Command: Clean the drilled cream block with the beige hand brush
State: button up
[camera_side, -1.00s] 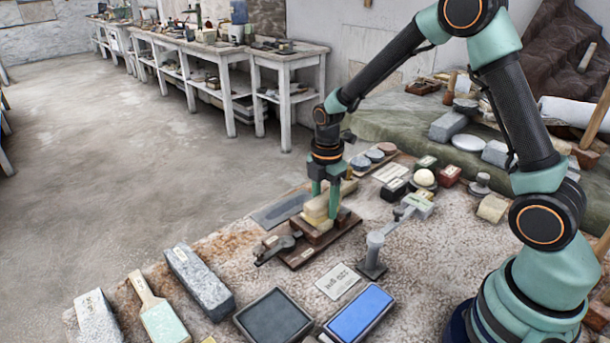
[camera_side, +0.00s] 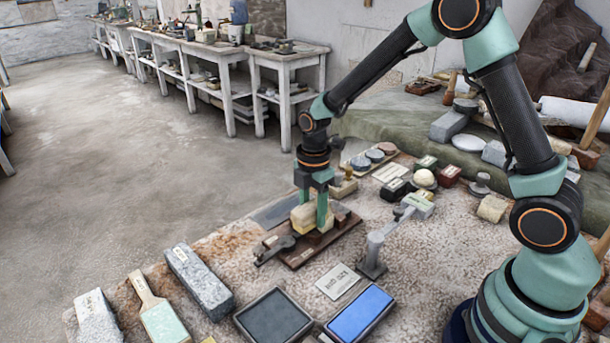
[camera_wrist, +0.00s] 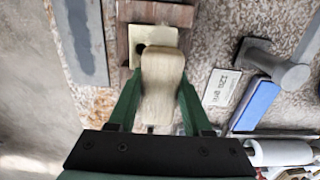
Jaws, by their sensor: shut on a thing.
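My gripper (camera_side: 313,214) is shut on the beige hand brush (camera_side: 303,218), low over a dark wooden fixture (camera_side: 300,258). In the wrist view the brush (camera_wrist: 163,85) sits between the green fingers and points up the picture. The drilled cream block (camera_wrist: 160,34) lies just beyond and under the brush's far end, beside brown wooden pieces, with a dark hole partly showing. The brush hides part of the block. I cannot tell whether the bristles touch it. In the side view the brush and a finger largely hide the block.
A grey post stand (camera_side: 373,253) and a white label card (camera_side: 338,281) are close on the right. A blue stone (camera_side: 358,313), a dark tray (camera_side: 273,317) and a grey stone bar (camera_side: 199,281) lie in front. A flat grey slab (camera_side: 278,211) lies behind the fixture.

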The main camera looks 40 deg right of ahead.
jog(key=shift+d, duration=2.2)
jog(key=shift+a+r, duration=0.4)
jog(key=shift+a, duration=0.2)
jog(key=shift+a+r, duration=0.35)
jog(key=shift+a, duration=0.2)
jog(key=shift+d, duration=0.1)
jog(key=shift+d+f, duration=0.15)
jog(key=shift+d, duration=1)
jog(key=shift+f, duration=0.6)
